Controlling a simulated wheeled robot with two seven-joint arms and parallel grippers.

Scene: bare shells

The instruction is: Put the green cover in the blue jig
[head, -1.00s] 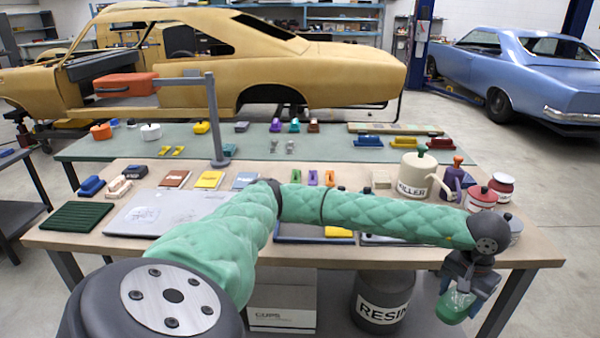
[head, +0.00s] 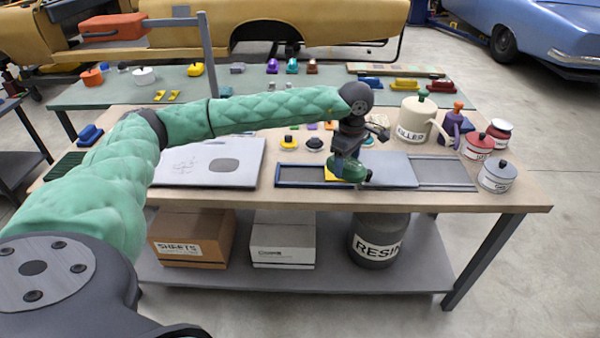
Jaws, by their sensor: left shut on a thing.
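My left gripper (head: 346,158) is shut on the green cover (head: 349,172), a rounded, glossy dark green piece. It holds the cover over the front part of the workbench, at the right end of a shallow dark tray-like frame with a blue rim, the blue jig (head: 277,176). The cover and gripper hide part of that end. A yellow piece (head: 331,173) shows just left of the cover. I cannot tell whether the cover touches the jig or hangs above it. My right gripper is not in view.
A grey panel (head: 390,168) and a grey frame (head: 447,172) lie right of the cover. A pale board (head: 210,163) lies left. A cream can (head: 412,122) and red and grey pots (head: 497,177) stand at the right end of the wooden bench (head: 230,197).

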